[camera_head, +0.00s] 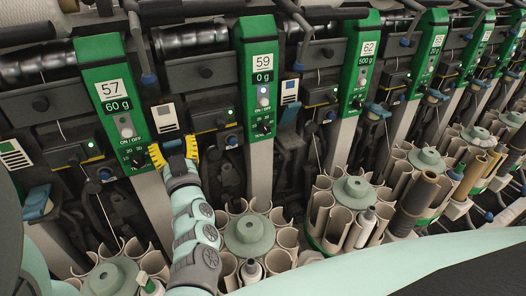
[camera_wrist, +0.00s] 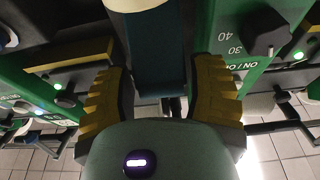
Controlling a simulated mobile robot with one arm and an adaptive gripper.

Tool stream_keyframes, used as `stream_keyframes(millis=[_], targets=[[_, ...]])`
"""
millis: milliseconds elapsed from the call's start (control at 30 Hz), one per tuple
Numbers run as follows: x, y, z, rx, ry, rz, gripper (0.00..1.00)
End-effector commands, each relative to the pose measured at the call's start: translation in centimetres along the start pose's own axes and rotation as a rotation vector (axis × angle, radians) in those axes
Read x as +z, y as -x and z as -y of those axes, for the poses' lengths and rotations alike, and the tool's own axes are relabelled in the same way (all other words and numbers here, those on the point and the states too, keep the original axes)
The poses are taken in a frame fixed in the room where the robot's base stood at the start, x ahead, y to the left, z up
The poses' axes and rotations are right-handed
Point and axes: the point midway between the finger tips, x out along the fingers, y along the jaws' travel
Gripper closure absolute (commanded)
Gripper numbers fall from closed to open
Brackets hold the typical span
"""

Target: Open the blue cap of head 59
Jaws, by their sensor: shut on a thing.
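The green panel of head 59 (camera_head: 261,88) shows "59" and "0 g" right of my arm. My gripper (camera_head: 174,151), with yellow ribbed fingers, is between the panels of heads 57 and 59. It is shut on a blue cap (camera_head: 172,143) below a small card. In the wrist view the dark blue cap (camera_wrist: 159,60) lies between the two fingers of my gripper (camera_wrist: 160,97). The fingers hide its sides, and my gripper's body hides what is below it.
The panel of head 57 (camera_head: 114,100) is close on the left; a green panel with a dial (camera_wrist: 265,38) is close to the right finger in the wrist view. Panel 62 (camera_head: 360,62) stands right. Below are round magazines (camera_head: 249,234) of tubes. Another blue cap (camera_head: 289,114) is between 59 and 62.

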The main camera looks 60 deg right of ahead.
Motion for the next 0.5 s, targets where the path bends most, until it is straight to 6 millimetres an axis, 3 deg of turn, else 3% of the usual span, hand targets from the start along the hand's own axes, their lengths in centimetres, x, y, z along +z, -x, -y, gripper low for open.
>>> stream_keyframes(millis=[200, 233, 500], targets=[[-0.47, -0.11, -0.09, 0.000, 0.000, -0.011, 0.86], [-0.49, -0.12, -0.08, -0.001, 0.000, -0.011, 0.37], [-0.27, -0.02, -0.10, 0.001, 0.001, -0.005, 0.33]])
